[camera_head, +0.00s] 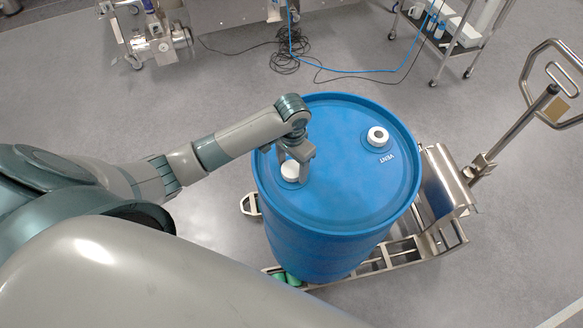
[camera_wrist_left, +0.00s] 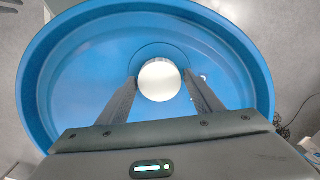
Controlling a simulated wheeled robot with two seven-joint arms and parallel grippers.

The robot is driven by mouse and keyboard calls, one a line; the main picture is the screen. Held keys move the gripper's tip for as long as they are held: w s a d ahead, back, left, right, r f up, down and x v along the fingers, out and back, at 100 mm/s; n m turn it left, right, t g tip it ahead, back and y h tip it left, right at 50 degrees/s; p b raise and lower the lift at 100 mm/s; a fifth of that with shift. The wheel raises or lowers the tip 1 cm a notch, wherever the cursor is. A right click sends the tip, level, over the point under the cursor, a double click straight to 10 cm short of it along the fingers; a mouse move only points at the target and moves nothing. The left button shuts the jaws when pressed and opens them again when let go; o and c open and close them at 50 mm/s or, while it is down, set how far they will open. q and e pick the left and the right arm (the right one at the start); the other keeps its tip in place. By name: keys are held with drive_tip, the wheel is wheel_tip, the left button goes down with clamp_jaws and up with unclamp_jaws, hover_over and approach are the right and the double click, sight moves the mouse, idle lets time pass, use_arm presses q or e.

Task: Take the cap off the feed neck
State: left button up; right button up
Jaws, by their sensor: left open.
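A blue drum (camera_head: 345,205) stands upright with two necks on its top. The neck at the left carries a white round cap (camera_head: 291,171), which also shows in the left wrist view (camera_wrist_left: 159,82). No label shows beside this neck; the other is marked VENT. My left gripper (camera_head: 292,158) is over the white cap, pointing down. In the left wrist view its two fingers (camera_wrist_left: 160,79) are open, one on each side of the cap. I cannot tell whether they touch it. My right gripper is not in view.
The VENT neck (camera_head: 377,136) has a white top and sits at the back right of the drum lid. The drum stands on a metal trolley (camera_head: 447,185) with a handle at the right. Cables (camera_head: 290,60) lie on the floor behind, near a wheeled cart (camera_head: 455,30).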

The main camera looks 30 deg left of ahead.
use_arm(q)
drive_tip(key=c, duration=1)
drive_tip(key=n, duration=0.4)
drive_tip(key=shift+n, duration=0.4)
drive_tip(key=shift+c, duration=0.3)
drive_tip(key=n, duration=0.4)
drive_tip(key=shift+d, duration=0.1)
drive_tip(key=shift+n, duration=0.6)
